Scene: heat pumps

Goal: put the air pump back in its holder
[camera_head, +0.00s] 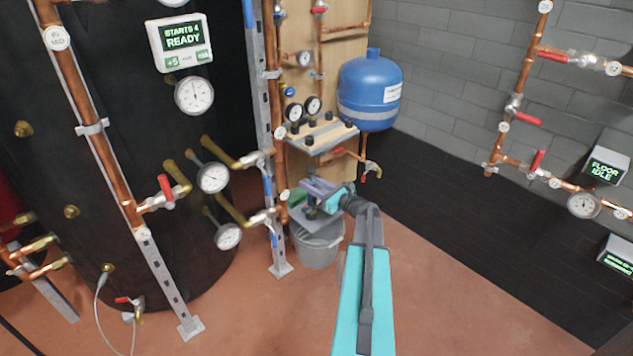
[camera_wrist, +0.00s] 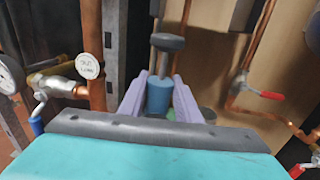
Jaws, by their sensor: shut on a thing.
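My gripper (camera_head: 318,188) has lilac fingers and reaches in at the middle of the head view. In the wrist view it (camera_wrist: 172,100) is shut on the air pump (camera_wrist: 159,95), a blue cylinder with a dark round knob on top. The pump looks roughly upright between the fingers. In the head view only a small dark part of it shows under the fingers. A grey plate (camera_head: 306,222) lies just below, above a bucket; I cannot tell whether the pump touches it. I cannot clearly make out which part is the holder.
A grey bucket (camera_head: 318,250) stands on the floor below my gripper. A shelf (camera_head: 318,136) with gauges and a blue tank (camera_head: 370,90) are above it. Copper pipes with red-handled valves and a slotted post (camera_head: 268,150) stand close on the left. Open floor lies to the right.

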